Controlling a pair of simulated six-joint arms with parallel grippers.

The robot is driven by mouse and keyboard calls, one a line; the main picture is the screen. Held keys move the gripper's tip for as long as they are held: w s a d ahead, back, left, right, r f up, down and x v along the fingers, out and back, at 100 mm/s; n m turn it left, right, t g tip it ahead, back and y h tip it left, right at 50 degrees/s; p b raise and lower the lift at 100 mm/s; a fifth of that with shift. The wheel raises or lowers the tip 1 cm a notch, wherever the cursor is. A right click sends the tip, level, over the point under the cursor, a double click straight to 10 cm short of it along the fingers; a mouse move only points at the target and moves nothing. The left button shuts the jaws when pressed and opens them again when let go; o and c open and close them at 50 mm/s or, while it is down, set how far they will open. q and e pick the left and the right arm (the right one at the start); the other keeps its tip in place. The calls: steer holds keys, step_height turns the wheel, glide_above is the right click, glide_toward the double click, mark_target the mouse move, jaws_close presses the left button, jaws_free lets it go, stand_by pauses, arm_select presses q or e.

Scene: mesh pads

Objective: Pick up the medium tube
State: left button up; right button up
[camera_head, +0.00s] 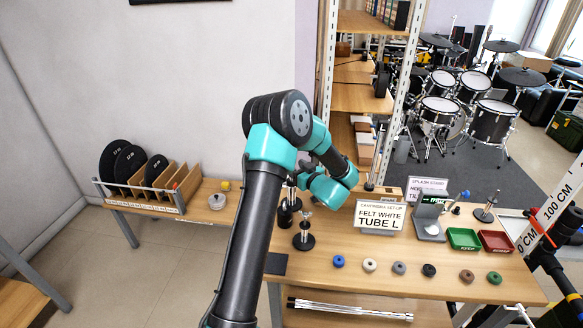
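I cannot tell which thing is the medium tube. Several shiny metal tubes (350,308) lie side by side on the lower shelf, under the table front. Short upright posts on black round bases (303,242) stand at the table's left part. My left arm rises from the bottom and bends over the table's left end. Its teal wrist is above and beside these posts. The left fingers are not clearly visible, so I cannot tell what they hold. My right gripper is not in view.
A sign (379,217) reads "FELT WHITE TUBE L". Several coloured rings (399,268) line the table front. A green tray (463,239) and a red tray (495,242) lie at right. A rack of black discs (148,190) stands at far left.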

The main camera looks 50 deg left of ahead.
arm_select(q)
steer(key=a, duration=0.3)
steer(key=shift+w+a, duration=0.2)
jaws_close()
stand_by(0.5)
